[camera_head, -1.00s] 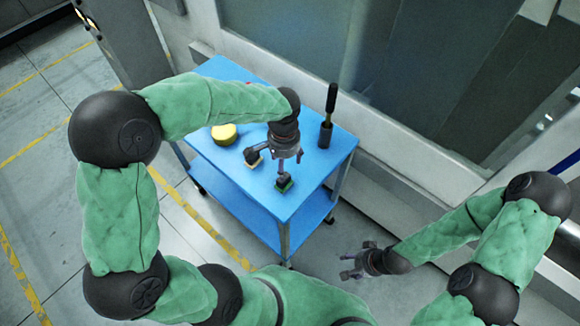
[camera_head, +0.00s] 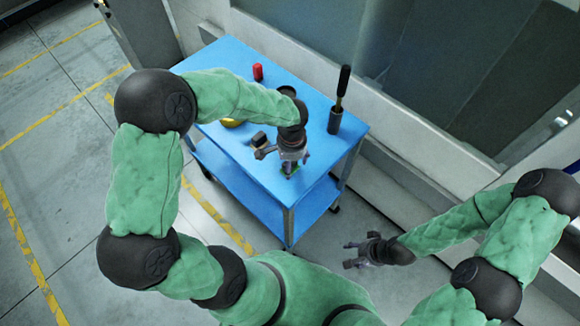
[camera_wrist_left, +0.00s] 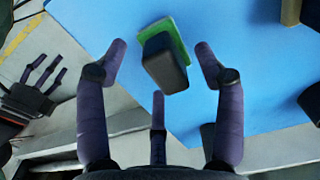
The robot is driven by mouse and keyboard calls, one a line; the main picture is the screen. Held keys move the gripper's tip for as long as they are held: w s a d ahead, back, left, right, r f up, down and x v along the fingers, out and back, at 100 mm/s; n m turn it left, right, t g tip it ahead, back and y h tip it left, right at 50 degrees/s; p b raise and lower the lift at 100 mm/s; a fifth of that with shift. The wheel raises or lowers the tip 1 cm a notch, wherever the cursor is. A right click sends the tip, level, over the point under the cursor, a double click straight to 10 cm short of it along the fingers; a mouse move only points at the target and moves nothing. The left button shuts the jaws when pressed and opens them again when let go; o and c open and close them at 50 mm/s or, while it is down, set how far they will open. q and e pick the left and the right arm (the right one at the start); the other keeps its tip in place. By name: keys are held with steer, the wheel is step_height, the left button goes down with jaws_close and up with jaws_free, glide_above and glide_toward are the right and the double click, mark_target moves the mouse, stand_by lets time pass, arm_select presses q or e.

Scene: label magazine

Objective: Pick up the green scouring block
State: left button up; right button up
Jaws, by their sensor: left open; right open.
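The green scouring block (camera_head: 290,168) lies on the blue cart top near its front corner, mostly hidden by my left gripper in the head view. In the left wrist view, its green pad (camera_wrist_left: 180,38) and the dark body (camera_wrist_left: 164,64) on it show plainly. My left gripper (camera_head: 287,158) is open above the block. In the left wrist view, the fingers of my left gripper (camera_wrist_left: 160,52) stand apart on both sides of the block, with gaps visible. My right gripper (camera_head: 360,253) is open and empty, off the cart at the lower right.
On the blue cart top (camera_head: 260,172) are a second block (camera_head: 259,139), a yellow round thing (camera_head: 231,123) partly behind my arm, a red item (camera_head: 258,72) and a dark holder with a tall black handle (camera_head: 336,118). A wall stands behind the cart.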

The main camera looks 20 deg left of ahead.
arm_select(q)
steer(key=shift+f, duration=0.4)
steer(key=c, duration=1.3)
steer(key=shift+r, duration=0.1)
steer(key=shift+r, duration=0.55)
step_height(320, 180, up, 2)
steer(key=shift+r+p, duration=0.25)
steer(key=shift+p, duration=0.25)
steer(key=s+d+r+p, duration=0.1)
steer(key=s+d+r, duration=0.3)
steer(key=d, duration=0.1)
steer(key=s+d+r+p, duration=0.1)
steer(key=s+d+r, duration=0.4)
steer(key=shift+s+d+r+p, duration=0.15)
steer(key=shift+s+p, duration=0.1)
steer(key=shift+p, duration=0.15)
